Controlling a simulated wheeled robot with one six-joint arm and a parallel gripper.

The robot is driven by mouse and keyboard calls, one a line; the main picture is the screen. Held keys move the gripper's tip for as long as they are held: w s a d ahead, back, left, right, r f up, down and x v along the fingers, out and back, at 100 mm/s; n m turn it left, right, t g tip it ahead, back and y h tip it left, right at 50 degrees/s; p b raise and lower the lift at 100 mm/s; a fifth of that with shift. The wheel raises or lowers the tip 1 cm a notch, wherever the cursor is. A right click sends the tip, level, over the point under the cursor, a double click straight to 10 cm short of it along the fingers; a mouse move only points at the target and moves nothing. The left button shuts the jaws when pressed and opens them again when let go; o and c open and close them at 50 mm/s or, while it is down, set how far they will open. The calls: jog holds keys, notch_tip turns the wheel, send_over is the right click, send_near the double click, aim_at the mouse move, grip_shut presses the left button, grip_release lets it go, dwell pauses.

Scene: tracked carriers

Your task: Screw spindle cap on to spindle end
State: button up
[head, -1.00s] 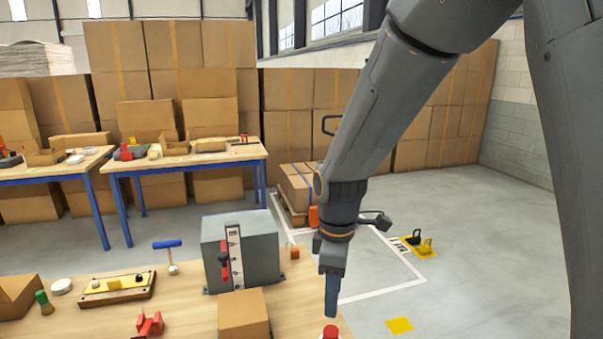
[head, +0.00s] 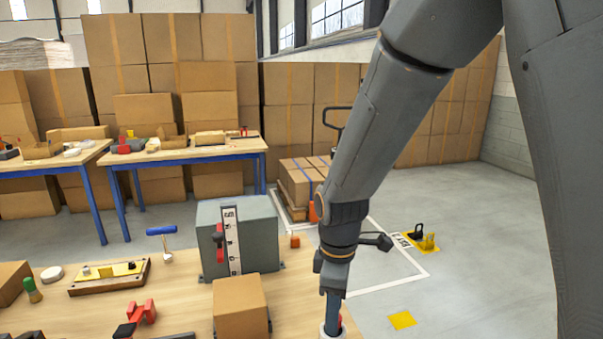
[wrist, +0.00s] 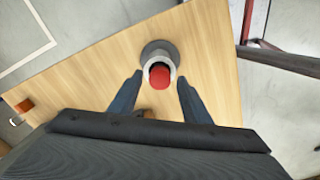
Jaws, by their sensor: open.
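A red-topped part (wrist: 160,75) sits in a pale grey ring on a darker round grey base (wrist: 158,47) on the wooden table. I cannot tell whether this is the spindle cap or the spindle end, and I cannot pick out the other part. My gripper (wrist: 160,84) is open and empty, with one blue-grey finger on either side of the red part in the wrist view. I see no clear contact. In the head view, my gripper (head: 333,308) points down at the pale ring (head: 323,333), hiding most of the red.
A cardboard box (head: 240,305) stands close left of my gripper. Behind it is a grey box with a lettered plate and red lever (head: 240,236). The table's right edge is close.

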jog(key=c, duration=0.9)
jog(key=o, duration=1)
jog(key=shift+o, duration=0.2)
